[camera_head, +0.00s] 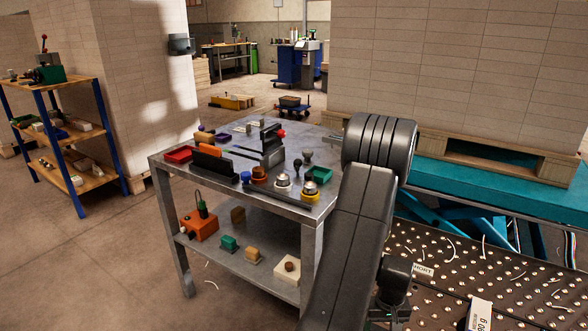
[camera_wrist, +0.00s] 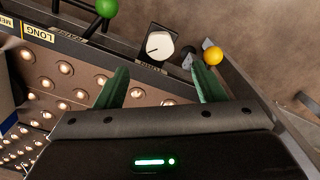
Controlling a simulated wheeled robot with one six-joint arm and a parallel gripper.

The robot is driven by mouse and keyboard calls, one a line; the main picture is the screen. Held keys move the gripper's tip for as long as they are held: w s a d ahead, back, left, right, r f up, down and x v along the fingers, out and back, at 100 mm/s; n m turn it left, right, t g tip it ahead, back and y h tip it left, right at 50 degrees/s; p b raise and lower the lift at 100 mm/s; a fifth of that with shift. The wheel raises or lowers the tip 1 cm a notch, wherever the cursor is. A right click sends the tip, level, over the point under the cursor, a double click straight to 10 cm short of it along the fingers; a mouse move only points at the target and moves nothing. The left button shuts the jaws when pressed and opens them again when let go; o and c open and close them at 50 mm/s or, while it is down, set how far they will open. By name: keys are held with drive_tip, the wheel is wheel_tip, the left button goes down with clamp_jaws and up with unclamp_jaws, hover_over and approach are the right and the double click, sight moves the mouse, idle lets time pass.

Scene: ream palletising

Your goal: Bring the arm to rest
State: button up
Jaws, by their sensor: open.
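My gripper (camera_wrist: 158,90) shows in the wrist view with two green fingers spread apart and nothing between them. It is over the edge of the ball-studded table (camera_wrist: 60,82), near a panel with a white dial (camera_wrist: 158,46). In the head view my dark arm rises at the centre right, in front of the metal workbench's right side. The gripper's fingers cannot be made out there.
The metal workbench (camera_head: 240,264) carries tools, stamps and small trays. The ball-studded table (camera_head: 450,262) lies at the lower right, beside a teal lift (camera_head: 478,188) under a pallet (camera_head: 500,157). A blue-framed shelf (camera_head: 75,135) stands left. Floor at lower left is mostly clear.

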wheel_tip(320, 180, down, 7)
drive_tip(key=shift+f+b, duration=0.1)
drive_tip(key=shift+b, duration=0.8)
